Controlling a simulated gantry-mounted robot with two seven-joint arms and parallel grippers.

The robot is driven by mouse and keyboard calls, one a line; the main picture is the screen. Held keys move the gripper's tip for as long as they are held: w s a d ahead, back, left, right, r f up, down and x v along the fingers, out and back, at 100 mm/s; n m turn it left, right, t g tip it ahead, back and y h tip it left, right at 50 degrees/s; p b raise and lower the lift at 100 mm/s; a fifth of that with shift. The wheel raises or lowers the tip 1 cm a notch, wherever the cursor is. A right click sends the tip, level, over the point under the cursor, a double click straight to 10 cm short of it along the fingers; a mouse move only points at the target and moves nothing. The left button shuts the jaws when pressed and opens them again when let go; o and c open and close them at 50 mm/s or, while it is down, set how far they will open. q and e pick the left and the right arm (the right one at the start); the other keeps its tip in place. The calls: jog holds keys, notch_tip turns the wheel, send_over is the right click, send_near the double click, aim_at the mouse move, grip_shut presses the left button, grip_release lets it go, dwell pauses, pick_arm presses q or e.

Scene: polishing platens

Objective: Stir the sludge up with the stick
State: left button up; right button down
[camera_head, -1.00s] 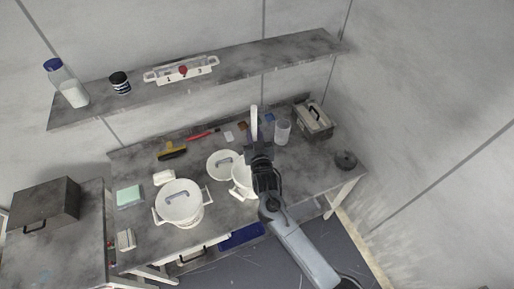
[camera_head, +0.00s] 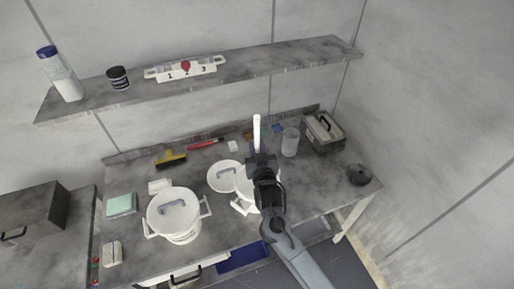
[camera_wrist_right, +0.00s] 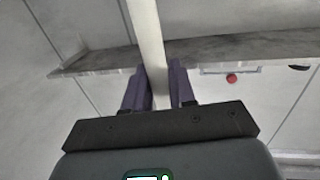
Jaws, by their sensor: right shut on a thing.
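My right gripper (camera_head: 262,160) is shut on a pale stick (camera_head: 256,132). In the right wrist view, the stick (camera_wrist_right: 150,45) runs up between the two dark fingers (camera_wrist_right: 158,82). An uncovered white pot (camera_head: 241,207) stands on the bench, mostly hidden behind my right gripper and arm. Its contents, any sludge, and the stick's lower end cannot be seen. A white lid (camera_head: 224,178) with a grey handle lies on the bench just left of that pot. A second white pot (camera_head: 179,228) with its lid on stands farther left. My left gripper is not in view.
A clear beaker (camera_head: 290,142) stands right of the gripper, with a grey box (camera_head: 323,132) and a dark round object (camera_head: 359,175) beyond. A yellow brush (camera_head: 170,160) and red tool (camera_head: 205,144) lie behind the lid. A wall shelf (camera_head: 245,68) runs above the bench.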

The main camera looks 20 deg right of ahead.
notch_tip(320, 180, down, 14)
jog(key=b, duration=0.8)
jog(key=shift+f, duration=0.1)
jog(key=shift+f+b, duration=0.6)
jog(key=shift+f, duration=0.35)
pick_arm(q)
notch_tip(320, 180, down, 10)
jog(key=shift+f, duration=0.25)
pick_arm(e)
jog(key=shift+f, duration=0.25)
